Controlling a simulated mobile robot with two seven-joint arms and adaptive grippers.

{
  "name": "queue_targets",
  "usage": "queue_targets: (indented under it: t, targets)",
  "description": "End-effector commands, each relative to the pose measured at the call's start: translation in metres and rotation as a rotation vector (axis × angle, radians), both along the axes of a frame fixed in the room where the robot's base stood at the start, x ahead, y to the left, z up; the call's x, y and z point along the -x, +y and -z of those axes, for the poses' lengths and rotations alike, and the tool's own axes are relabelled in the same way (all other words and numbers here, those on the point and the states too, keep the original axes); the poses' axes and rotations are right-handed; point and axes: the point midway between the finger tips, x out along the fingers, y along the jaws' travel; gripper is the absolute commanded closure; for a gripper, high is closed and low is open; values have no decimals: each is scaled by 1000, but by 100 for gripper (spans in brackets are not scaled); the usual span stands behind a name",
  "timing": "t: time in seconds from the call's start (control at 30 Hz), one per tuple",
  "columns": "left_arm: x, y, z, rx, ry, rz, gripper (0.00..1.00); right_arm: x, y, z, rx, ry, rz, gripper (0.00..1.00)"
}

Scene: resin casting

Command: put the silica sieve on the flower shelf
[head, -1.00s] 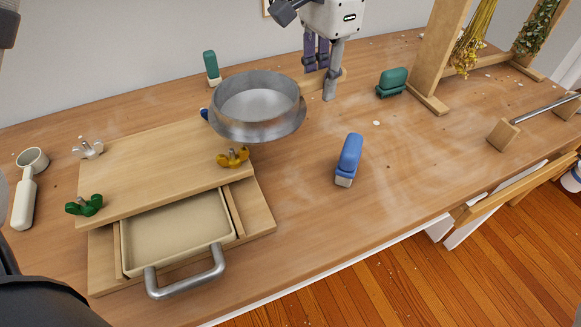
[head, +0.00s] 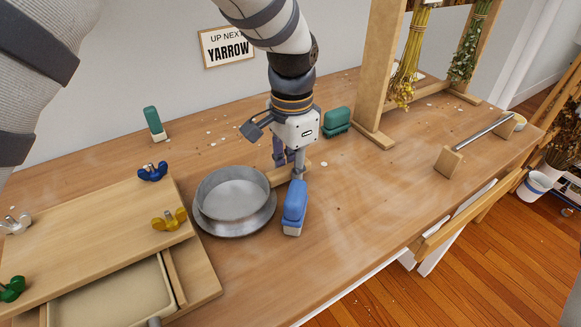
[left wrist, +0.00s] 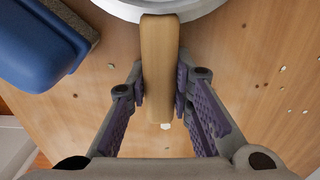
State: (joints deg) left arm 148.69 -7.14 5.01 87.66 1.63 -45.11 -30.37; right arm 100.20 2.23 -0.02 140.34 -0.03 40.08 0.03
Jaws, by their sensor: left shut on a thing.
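The silica sieve (head: 236,218), a round grey metal pan with a wooden handle, is right of the wooden press board in the head view. It is level and low over the table; I cannot tell whether it touches. My left gripper (head: 288,168) is shut on the handle, pointing down. In the left wrist view the handle (left wrist: 160,60) lies between the purple-padded fingers, with the pan's rim at the top edge. A wooden frame (head: 380,75) with hanging dried flowers, apparently the flower shelf, stands at the back right. My right gripper is not in view.
The press board (head: 95,235) with coloured wing nuts is at left. A metal bar on wooden blocks (head: 448,162) is at right.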

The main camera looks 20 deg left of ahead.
Motion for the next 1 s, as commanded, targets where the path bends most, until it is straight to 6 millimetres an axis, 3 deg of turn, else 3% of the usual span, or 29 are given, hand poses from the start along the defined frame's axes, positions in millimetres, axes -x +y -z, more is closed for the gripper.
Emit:
queue_targets:
  t: [0.3,0.33,0.4,0.7,0.77,1.0]
  targets:
    - [-1,0,2,1,-4,0,100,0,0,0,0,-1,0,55]
    - [-1,0,1,0,-5,-1,73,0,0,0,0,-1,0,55]
    - [-1,0,1,1,-4,-1,60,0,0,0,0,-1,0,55]
    - [-1,0,-1,0,-5,0,60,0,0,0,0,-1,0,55]
    - [-2,0,-8,1,-7,0,60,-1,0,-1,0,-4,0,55]
    - [-2,0,-73,0,-14,0,60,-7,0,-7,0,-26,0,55]
